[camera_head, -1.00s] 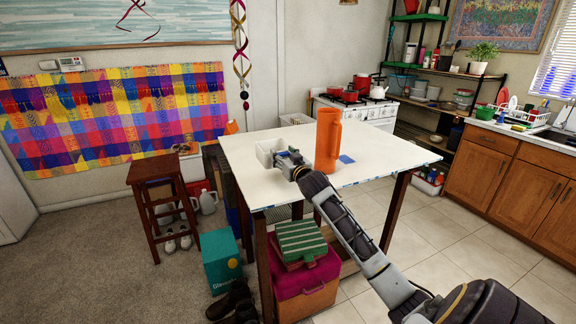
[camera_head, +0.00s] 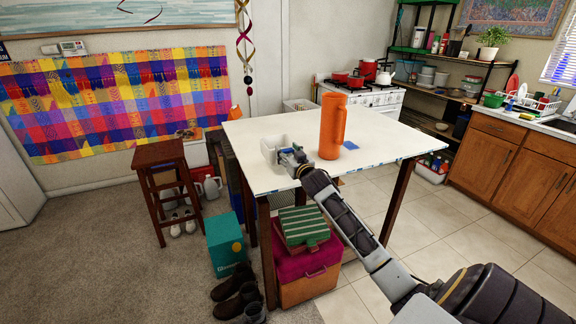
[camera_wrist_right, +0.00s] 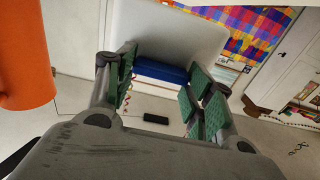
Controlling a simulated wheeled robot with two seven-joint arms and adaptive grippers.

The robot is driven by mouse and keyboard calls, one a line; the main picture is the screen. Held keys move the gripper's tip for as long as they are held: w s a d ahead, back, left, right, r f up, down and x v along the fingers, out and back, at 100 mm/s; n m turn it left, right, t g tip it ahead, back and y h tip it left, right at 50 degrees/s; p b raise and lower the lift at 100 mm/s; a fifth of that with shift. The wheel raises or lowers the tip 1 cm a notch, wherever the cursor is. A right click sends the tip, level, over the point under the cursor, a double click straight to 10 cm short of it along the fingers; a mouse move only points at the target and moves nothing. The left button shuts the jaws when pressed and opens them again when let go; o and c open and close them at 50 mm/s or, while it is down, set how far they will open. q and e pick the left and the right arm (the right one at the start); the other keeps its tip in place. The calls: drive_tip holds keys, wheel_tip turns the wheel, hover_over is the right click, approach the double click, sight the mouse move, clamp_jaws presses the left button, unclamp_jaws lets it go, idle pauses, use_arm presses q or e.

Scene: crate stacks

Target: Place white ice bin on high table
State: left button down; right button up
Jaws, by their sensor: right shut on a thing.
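The white ice bin (camera_head: 268,157) is at the left part of the high white table (camera_head: 384,142), over its top; I cannot tell whether its base touches. My right gripper (camera_head: 291,158) is at the bin's near right side, shut on it. In the right wrist view, the green-padded fingers (camera_wrist_right: 160,88) stand apart, with the pale bin (camera_wrist_right: 180,28) beyond them and a blue thing (camera_wrist_right: 160,70) between them. The lower part of the bin is partly hidden by my gripper. My left gripper is not in view.
A tall orange jug (camera_head: 332,125) stands on the table just right of the bin. The table's right side is clear. A brown stool (camera_head: 160,153) stands left; boxes (camera_head: 304,268) sit underneath.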

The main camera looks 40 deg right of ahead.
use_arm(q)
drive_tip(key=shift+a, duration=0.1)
use_arm(e)
drive_tip(key=shift+f, duration=0.2)
drive_tip(key=shift+f, duration=2.4)
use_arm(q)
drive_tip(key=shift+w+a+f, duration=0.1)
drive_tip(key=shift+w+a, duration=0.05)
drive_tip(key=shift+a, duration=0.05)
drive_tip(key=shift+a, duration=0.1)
use_arm(e)
drive_tip(key=shift+f, duration=0.1)
drive_tip(key=o, duration=1.1)
drive_tip(key=shift+f, duration=0.1)
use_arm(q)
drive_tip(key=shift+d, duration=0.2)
use_arm(e)
drive_tip(key=shift+s, duration=0.1)
